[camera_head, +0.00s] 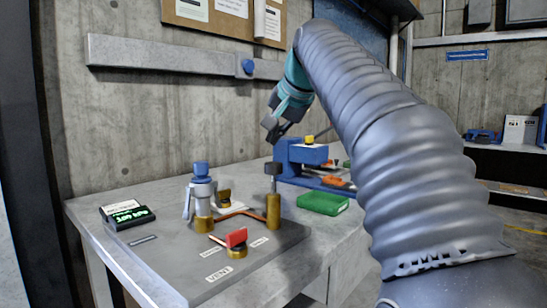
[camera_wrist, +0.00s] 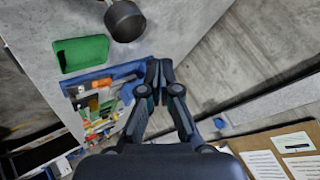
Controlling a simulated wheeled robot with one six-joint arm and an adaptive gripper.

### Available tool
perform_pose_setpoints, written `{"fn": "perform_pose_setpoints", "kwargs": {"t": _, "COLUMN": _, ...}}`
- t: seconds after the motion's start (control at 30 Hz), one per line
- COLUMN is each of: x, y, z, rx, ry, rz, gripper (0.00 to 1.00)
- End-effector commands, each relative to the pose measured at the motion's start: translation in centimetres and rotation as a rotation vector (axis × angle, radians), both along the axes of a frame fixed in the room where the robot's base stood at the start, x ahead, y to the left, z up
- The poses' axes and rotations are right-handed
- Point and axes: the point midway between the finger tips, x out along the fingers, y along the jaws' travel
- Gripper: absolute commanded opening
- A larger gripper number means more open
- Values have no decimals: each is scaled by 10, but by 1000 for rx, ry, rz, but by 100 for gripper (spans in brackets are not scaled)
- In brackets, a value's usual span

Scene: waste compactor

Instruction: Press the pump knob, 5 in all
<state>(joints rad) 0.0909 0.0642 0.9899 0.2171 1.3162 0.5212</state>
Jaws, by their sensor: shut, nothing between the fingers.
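The pump knob (camera_head: 273,169) is a dark cap on a thin rod above a brass cylinder (camera_head: 273,211) on the grey base plate. In the wrist view a dark round knob (camera_wrist: 125,20) shows at the top, left of the fingertips. My gripper (camera_head: 273,130) is shut and empty. In the head view it appears above the knob with a clear gap between them. The shut fingertips (camera_wrist: 158,72) show in the middle of the wrist view. Nothing hides the knob in the head view.
A blue-capped silver device (camera_head: 202,190) and a black display box (camera_head: 127,215) are to the left. A green box (camera_head: 323,203) and a blue machine (camera_head: 300,158) are to the right. A concrete wall is behind.

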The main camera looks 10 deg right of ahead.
Motion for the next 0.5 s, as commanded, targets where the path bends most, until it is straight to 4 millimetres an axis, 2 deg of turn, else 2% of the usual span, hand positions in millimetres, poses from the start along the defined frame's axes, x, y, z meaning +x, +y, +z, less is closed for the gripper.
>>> {"fn": "perform_pose_setpoints", "kwargs": {"t": 0.2, "x": 1, "y": 0, "z": 18, "rx": 1, "ry": -3, "rz": 0, "gripper": 0}}
{"fn": "perform_pose_setpoints", "kwargs": {"t": 0.5, "x": 0, "y": 0, "z": 23, "rx": 0, "ry": -1, "rz": -1, "gripper": 0}}
